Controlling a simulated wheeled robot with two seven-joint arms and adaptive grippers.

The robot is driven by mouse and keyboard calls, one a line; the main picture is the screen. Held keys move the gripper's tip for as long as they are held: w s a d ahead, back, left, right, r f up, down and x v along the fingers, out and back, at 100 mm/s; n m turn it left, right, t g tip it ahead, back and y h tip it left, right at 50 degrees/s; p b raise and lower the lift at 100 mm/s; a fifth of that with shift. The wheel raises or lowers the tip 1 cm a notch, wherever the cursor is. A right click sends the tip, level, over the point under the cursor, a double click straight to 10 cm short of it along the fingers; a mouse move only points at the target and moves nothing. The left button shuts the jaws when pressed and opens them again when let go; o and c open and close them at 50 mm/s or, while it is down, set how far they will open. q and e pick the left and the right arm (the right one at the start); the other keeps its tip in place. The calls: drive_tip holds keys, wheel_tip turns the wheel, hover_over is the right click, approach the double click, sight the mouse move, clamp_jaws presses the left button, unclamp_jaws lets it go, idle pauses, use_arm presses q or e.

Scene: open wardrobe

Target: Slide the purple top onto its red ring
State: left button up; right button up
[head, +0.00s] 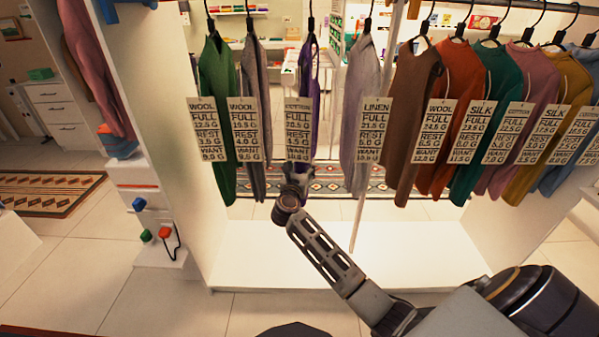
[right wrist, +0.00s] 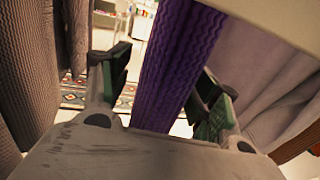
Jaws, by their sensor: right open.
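The purple top (head: 307,68) hangs from a dark hanger in the wardrobe, seen narrow and edge-on in the head view. A paper tag (head: 298,128) covers much of it. My right gripper (head: 296,180) is at its lower part, just below the tag. In the right wrist view the ribbed purple top (right wrist: 172,60) passes between the two fingers of my right gripper (right wrist: 163,84), which are apart on either side of it. I cannot make out the red ring in either view. My left gripper is not in view.
A grey top (head: 252,85) and a green top (head: 217,80) hang left of the purple one. A pale linen top (head: 361,85) hangs to its right, then a brown one (head: 412,90) and several more. A thin pale pole stands below the linen top. The wardrobe floor (head: 400,255) is clear.

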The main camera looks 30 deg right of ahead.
drive_tip(key=shift+w+d, duration=0.2)
drive_tip(key=c, duration=1.3)
drive_tip(key=shift+a, duration=0.1)
drive_tip(key=shift+w+a+b, duration=0.4)
drive_tip(key=shift+w+a, duration=0.2)
drive_tip(key=shift+a, duration=0.35)
drive_tip(key=shift+w+a+b, duration=0.45)
drive_tip(key=shift+w+a, duration=0.15)
drive_tip(key=shift+a, duration=0.4)
drive_tip(key=shift+w+a+b, duration=0.4)
drive_tip(key=shift+w+a, duration=0.2)
drive_tip(key=shift+a, duration=0.35)
drive_tip(key=o, duration=1.3)
drive_tip(key=shift+d, duration=0.1)
drive_tip(key=shift+s, duration=0.15)
drive_tip(key=v, duration=0.7)
drive_tip(key=shift+a, duration=0.25)
drive_tip(key=shift+s+f, duration=0.1)
drive_tip(key=shift+s, duration=0.05)
